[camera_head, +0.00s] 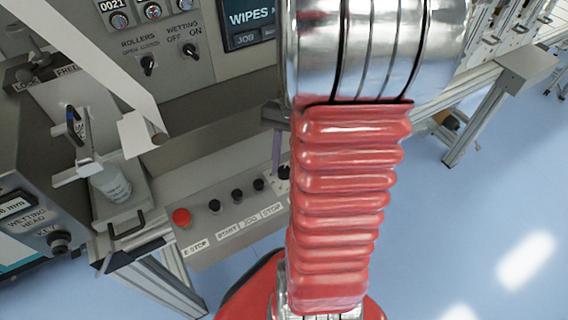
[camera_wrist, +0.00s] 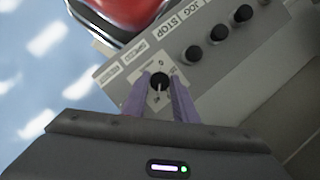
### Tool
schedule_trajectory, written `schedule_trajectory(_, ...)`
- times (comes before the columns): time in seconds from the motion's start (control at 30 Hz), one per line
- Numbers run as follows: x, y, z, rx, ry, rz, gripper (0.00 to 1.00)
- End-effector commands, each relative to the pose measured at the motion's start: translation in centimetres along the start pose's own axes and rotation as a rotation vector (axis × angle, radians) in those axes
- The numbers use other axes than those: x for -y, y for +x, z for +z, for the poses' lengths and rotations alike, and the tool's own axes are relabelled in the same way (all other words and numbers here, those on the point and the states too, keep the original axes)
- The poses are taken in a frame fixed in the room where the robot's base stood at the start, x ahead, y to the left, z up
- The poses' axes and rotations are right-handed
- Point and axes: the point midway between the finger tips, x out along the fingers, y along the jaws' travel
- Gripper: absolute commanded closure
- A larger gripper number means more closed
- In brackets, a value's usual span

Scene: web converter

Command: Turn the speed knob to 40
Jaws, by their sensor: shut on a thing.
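The speed knob (camera_wrist: 159,80) is a small black round knob on a pale dial plate at the end of a grey control panel (camera_wrist: 215,75). My gripper (camera_wrist: 160,86) is shut on it, with one purple finger on each side. The dial marks are too small to read. In the head view my red-sleeved arm hides most of the knob's end of the panel, and only part of my gripper (camera_head: 277,155) shows left of the arm.
A red e-stop button (camera_head: 181,217) and several black buttons (camera_head: 237,196) line the panel left of the knob. A rollers switch (camera_head: 148,65) and a WIPES screen (camera_head: 248,22) are above. Blue floor (camera_head: 480,215) lies open to the right.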

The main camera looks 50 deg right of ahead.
Motion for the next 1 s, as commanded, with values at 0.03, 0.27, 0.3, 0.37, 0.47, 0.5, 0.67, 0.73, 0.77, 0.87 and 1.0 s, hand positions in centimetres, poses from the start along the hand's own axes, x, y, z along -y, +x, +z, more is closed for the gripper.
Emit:
schedule_trajectory(0.03,0.30,-0.27,-0.33,-0.013,-0.012,-0.003,0.97)
schedule_trajectory(0.27,0.30,-0.29,-0.34,-0.013,-0.032,0.006,0.97)
schedule_trajectory(0.3,0.30,-0.30,-0.35,-0.013,-0.032,0.006,0.97)
schedule_trajectory(0.37,0.29,-0.30,-0.35,-0.013,-0.032,0.005,0.97)
schedule_trajectory(0.47,0.29,-0.31,-0.35,-0.014,-0.031,0.005,0.97)
schedule_trajectory(0.5,0.30,-0.32,-0.35,-0.014,-0.031,0.005,0.97)
schedule_trajectory(0.67,0.23,-0.25,-0.28,-0.011,-0.030,0.006,0.64)
schedule_trajectory(0.73,0.18,-0.21,-0.23,-0.009,-0.030,0.007,0.60)
schedule_trajectory(0.77,0.16,-0.19,-0.22,-0.008,-0.030,0.008,0.57)
schedule_trajectory(0.87,0.11,-0.15,-0.18,-0.006,-0.029,0.009,0.56)
schedule_trajectory(1.0,0.07,-0.13,-0.15,-0.005,-0.029,0.009,0.56)
